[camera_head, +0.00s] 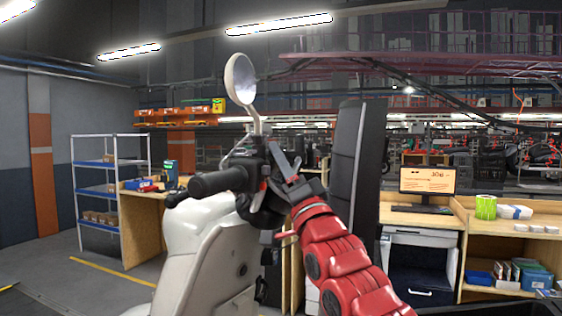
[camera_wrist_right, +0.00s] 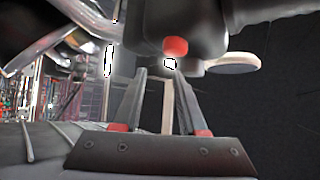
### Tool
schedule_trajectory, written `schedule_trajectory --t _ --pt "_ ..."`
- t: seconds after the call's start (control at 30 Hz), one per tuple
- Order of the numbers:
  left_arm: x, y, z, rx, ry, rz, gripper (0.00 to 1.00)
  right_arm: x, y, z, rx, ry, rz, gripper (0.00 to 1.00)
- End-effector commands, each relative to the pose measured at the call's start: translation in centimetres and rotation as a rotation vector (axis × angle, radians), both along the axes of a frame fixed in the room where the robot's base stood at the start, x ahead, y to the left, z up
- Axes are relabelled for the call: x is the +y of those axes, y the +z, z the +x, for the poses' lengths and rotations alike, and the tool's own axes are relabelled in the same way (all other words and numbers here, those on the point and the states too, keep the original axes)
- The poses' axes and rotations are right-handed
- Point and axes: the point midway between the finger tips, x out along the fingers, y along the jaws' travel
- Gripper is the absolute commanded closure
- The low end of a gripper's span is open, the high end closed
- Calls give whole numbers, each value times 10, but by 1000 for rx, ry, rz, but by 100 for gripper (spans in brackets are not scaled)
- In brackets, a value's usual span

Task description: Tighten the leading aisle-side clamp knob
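A white scooter (camera_head: 205,245) with a black handlebar grip (camera_head: 215,183) and a round mirror (camera_head: 241,80) stands in front of me. My right gripper (camera_head: 286,162), on the red arm, is beside the handlebar's inner end. In the right wrist view its two fingers (camera_wrist_right: 156,78) stand apart with nothing between them. A red round part (camera_wrist_right: 175,47) on a dark housing lies just beyond the fingertips; I cannot tell whether they touch the housing. I cannot make out a clamp knob for certain in either view. My left gripper is out of view.
A tall black panel (camera_head: 357,165) stands close to the right of my gripper. A workbench with a monitor (camera_head: 427,181) is at the right, and a blue-shelved rack (camera_head: 97,190) at the left. Floor (camera_head: 60,275) is open at the lower left.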

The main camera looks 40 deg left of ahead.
Motion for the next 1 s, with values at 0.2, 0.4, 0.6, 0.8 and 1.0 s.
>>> schedule_trajectory --t 0.2,0.4,0.6,0.8,1.0 --pt "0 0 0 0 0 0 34 0 0 0 1 1 0 32" --pt "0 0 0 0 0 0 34 0 0 0 0 1 1 32" --pt "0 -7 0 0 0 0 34 -5 -7 -4 1 4 3 32" --pt "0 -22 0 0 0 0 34 -24 -22 -11 3 2 9 32" --pt "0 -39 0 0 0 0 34 -47 -45 -23 6 2 7 32"
